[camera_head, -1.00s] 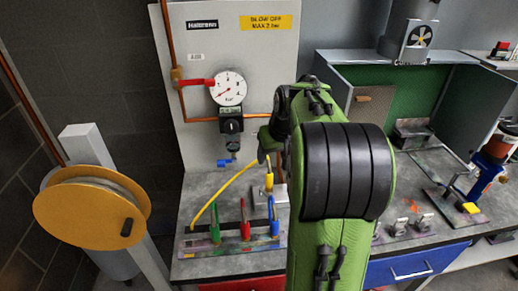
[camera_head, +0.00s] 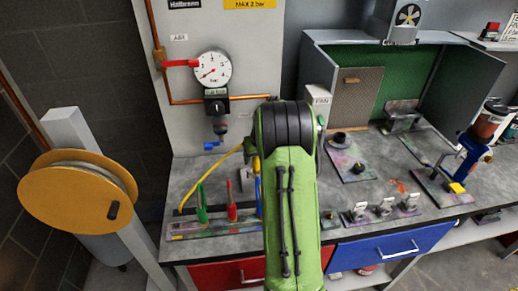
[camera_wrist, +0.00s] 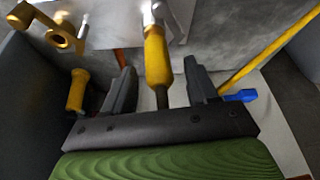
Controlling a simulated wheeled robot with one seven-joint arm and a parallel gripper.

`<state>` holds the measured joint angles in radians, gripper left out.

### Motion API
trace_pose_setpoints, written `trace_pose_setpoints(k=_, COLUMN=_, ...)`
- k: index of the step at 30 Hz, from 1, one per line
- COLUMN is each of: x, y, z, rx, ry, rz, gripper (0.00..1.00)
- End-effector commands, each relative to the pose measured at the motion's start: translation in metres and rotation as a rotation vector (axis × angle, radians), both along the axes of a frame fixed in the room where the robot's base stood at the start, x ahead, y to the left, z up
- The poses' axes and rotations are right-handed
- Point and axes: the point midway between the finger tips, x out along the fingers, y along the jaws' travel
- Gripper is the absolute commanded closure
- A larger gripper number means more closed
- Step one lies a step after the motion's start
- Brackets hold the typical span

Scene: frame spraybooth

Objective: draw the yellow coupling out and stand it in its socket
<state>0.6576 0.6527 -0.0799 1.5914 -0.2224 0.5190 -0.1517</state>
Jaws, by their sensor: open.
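The yellow coupling (camera_wrist: 157,55) shows in the wrist view, lying between the two fingers of my open gripper (camera_wrist: 160,88). Its far end meets a bright metal part at the top, and a dark stem shows at its near end. I see no finger clearly touching it. In the head view only a small yellow piece (camera_head: 257,164) shows beside my arm, which hides my gripper. A rack (camera_head: 190,233) on the bench holds a green coupling (camera_head: 201,204) and a red one (camera_head: 231,203). A blue one (camera_head: 259,190) is partly hidden. I cannot make out the yellow coupling's socket.
A yellow hose (camera_head: 207,178) arcs over the bench left of my arm; it also shows in the wrist view (camera_wrist: 268,58). A pressure gauge (camera_head: 211,68) is on the panel behind. A hose reel (camera_head: 66,203) stands left. Small metal fittings (camera_head: 384,207) sit right of my arm.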

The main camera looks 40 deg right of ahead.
Motion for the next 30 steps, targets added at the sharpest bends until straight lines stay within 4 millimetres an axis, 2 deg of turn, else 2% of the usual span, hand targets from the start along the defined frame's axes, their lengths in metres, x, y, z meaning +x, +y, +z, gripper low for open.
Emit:
trace_pose_setpoints(k=3, x=0.0036, y=-0.0009, z=-0.0083, rx=-0.001, ry=-0.001, rz=0.001, gripper=0.42)
trace_pose_setpoints(k=11, x=0.0042, y=-0.0013, z=-0.0091, rx=-0.001, ry=-0.001, rz=0.001, gripper=0.44)
trace_pose_setpoints(k=22, x=0.0038, y=-0.0013, z=-0.0091, rx=-0.001, ry=-0.001, rz=0.0, gripper=1.0)
trace_pose_setpoints(k=23, x=0.0037, y=-0.0014, z=-0.0091, rx=-0.001, ry=-0.001, rz=0.0, gripper=0.7)
trace_pose_setpoints(k=28, x=0.0036, y=-0.0014, z=-0.009, rx=-0.001, ry=0.0, rz=0.0, gripper=0.96)
trace_pose_setpoints(k=29, x=0.0036, y=-0.0014, z=-0.009, rx=-0.001, ry=0.0, rz=0.0, gripper=1.0)
trace_pose_setpoints(k=30, x=0.0036, y=-0.0014, z=-0.009, rx=-0.001, ry=0.0, rz=0.0, gripper=1.0)
